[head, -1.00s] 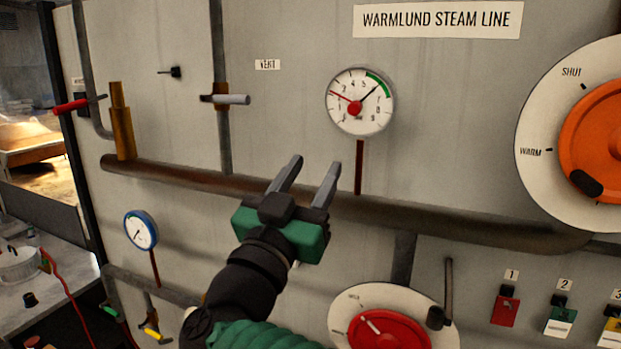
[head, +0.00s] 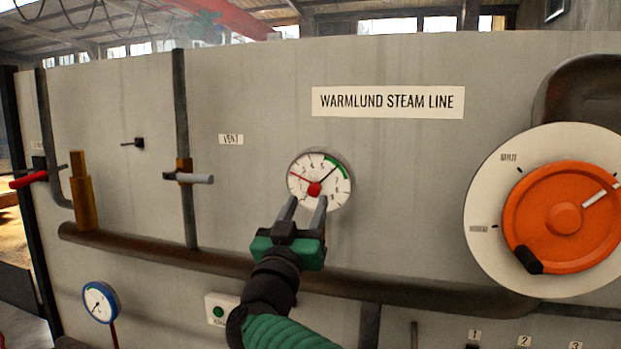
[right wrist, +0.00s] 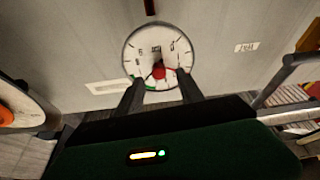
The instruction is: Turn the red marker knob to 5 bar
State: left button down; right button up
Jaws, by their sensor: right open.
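The round white pressure gauge (head: 334,196) hangs on the grey panel below the "WARMLUND STEAM LINE" sign. Its red knob (head: 315,188) sits at the dial centre, with a thin red marker pointing up-left, near 3. A black needle points up-right towards the green band. My right gripper (head: 305,205) is open, its fingertips overlapping the dial's lower edge in the head view. In the right wrist view the gauge (right wrist: 145,45) appears upside down, with the red knob (right wrist: 158,73) between the two open fingers. Contact cannot be told. My left gripper is not in view.
A brown horizontal pipe (head: 400,290) runs below the gauge. A large orange handwheel (head: 530,215) on a white disc stands at the right. A vent valve (head: 195,178) and a small blue-rimmed gauge (head: 100,302) are at the left. The panel around the gauge is mostly clear.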

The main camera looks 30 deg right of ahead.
aim_at(312, 192)
jog(key=p+x, duration=0.1)
jog(key=x, duration=0.3)
jog(key=shift+d, duration=0.2)
jog(key=shift+a, duration=0.15)
jog(key=shift+s+a, duration=0.1)
jog(key=shift+a, duration=0.1)
jog(key=c, duration=0.4)
jog(key=shift+s+d, duration=0.1)
grip_shut()
